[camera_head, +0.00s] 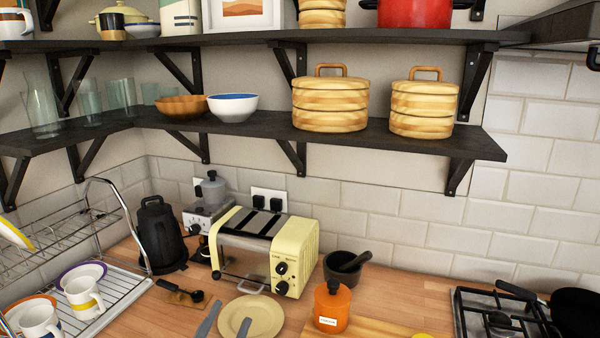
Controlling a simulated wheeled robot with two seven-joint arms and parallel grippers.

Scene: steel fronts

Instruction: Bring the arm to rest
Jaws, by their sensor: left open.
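My left gripper (226,324) shows only at the bottom edge, as two grey fingertips set apart. One is left of a pale yellow plate (262,312) and the other shows in front of it. Nothing shows between the fingertips. The rest of my left arm is below the picture. My right gripper is not in view.
A cream toaster (264,245) stands behind the plate, with a black kettle (160,235) to its left. An orange jar (332,308) and dark mortar (342,272) stand right. A dish rack (75,245) is left, a hob (500,318) right. Shelves (400,143) hang above.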

